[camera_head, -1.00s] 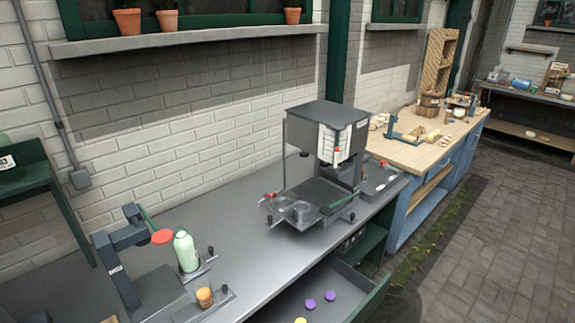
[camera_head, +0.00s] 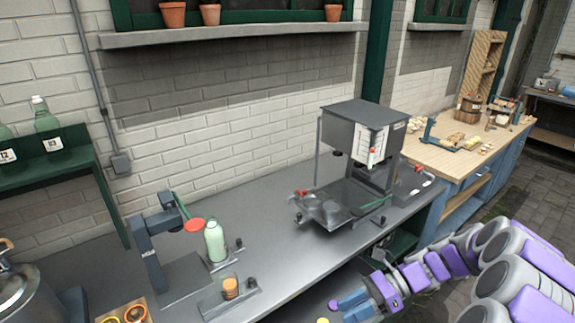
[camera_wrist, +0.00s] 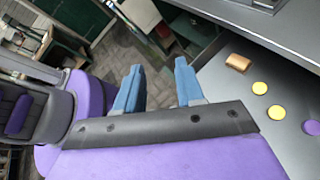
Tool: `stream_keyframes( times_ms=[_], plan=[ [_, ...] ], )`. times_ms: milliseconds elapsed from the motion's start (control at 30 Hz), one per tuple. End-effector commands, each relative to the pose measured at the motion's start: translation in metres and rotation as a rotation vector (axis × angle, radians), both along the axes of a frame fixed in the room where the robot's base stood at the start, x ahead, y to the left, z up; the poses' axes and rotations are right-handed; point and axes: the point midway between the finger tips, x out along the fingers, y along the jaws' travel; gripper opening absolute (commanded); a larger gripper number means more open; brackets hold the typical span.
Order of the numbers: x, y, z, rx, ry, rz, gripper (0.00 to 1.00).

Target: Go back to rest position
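My purple and grey arm reaches in from the lower right of the head view. My gripper (camera_head: 350,301) is near the open drawer at the bench's front edge. In the wrist view, my gripper (camera_wrist: 160,85) shows two blue fingers standing apart with nothing between them. Beside it the open drawer (camera_wrist: 215,85) holds two yellow discs (camera_wrist: 260,88), part of a purple disc (camera_wrist: 311,127) and a small brown block (camera_wrist: 238,62).
The grey bench (camera_head: 275,208) carries a grey machine (camera_head: 362,125), a pale green bottle (camera_head: 215,241) and a dark stand with a red disc (camera_head: 195,225). A wooden-topped bench (camera_head: 430,155) stands right. A metal pot (camera_head: 20,295) is lower left.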

Motion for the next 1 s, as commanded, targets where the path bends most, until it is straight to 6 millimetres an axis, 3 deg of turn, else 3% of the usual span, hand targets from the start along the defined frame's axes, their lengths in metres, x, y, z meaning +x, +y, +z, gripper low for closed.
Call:
stream_keyframes(
  times_ms=[200,500,733,1000],
  plan=[
    [-0.04,0.035,0.037,-0.085,-0.231,0.25,0.38],
    [-0.104,0.059,0.065,-0.19,-0.513,0.599,0.38],
    [-0.154,0.059,0.077,-0.268,-0.701,0.871,0.38],
    [-0.206,0.042,0.082,-0.358,-0.888,1.185,0.38]
  ],
)
